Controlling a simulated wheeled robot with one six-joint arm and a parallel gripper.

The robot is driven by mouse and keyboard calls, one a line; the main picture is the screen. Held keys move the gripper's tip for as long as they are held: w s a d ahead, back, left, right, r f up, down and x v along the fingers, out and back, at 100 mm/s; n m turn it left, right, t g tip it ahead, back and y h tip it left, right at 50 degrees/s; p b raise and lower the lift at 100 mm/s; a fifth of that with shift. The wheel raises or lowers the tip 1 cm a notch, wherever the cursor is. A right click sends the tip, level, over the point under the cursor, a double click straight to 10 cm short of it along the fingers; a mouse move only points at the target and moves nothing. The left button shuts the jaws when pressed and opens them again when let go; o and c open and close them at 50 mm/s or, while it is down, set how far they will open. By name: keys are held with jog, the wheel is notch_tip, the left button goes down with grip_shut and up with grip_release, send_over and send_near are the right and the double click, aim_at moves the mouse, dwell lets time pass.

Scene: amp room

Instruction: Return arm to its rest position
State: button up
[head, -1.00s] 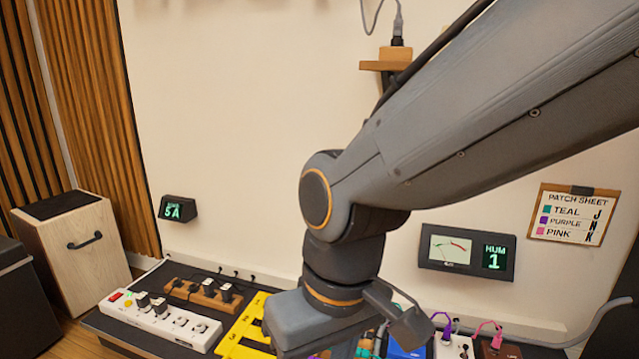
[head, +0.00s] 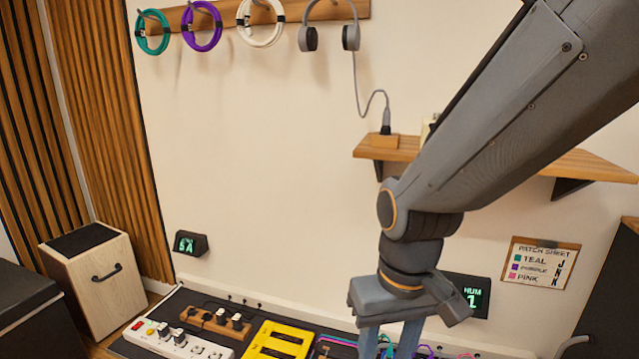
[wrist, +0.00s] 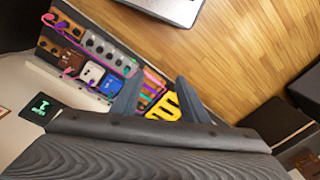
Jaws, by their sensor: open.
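My arm reaches down from the upper right in the head view. My gripper (head: 390,345) points down over the back part of the pedal bench, and its fingertips run off the bottom edge. In the wrist view my gripper (wrist: 155,95) shows two fingers apart with nothing held between them. A yellow rack (head: 278,340) lies just left of the gripper; it also shows beyond the fingers in the wrist view (wrist: 163,107). Part of the hum meter (head: 470,295) is hidden behind my gripper.
A white power strip (head: 178,340) and a wooden block with plugs (head: 215,320) lie at left. A wooden shelf (head: 590,165) juts from the wall behind my arm. Coiled cables and headphones (head: 330,38) hang above. The wall's middle is clear.

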jog(key=s+d+r+m+p, duration=0.2)
jog(key=d+r+p, duration=0.7)
jog(key=p, duration=0.5)
notch_tip(320, 180, up, 3)
jog(key=shift+s+d+f+m+h, duration=0.1)
jog(key=shift+s+d+m+h, duration=0.1)
jog(key=shift+m+h, duration=0.1)
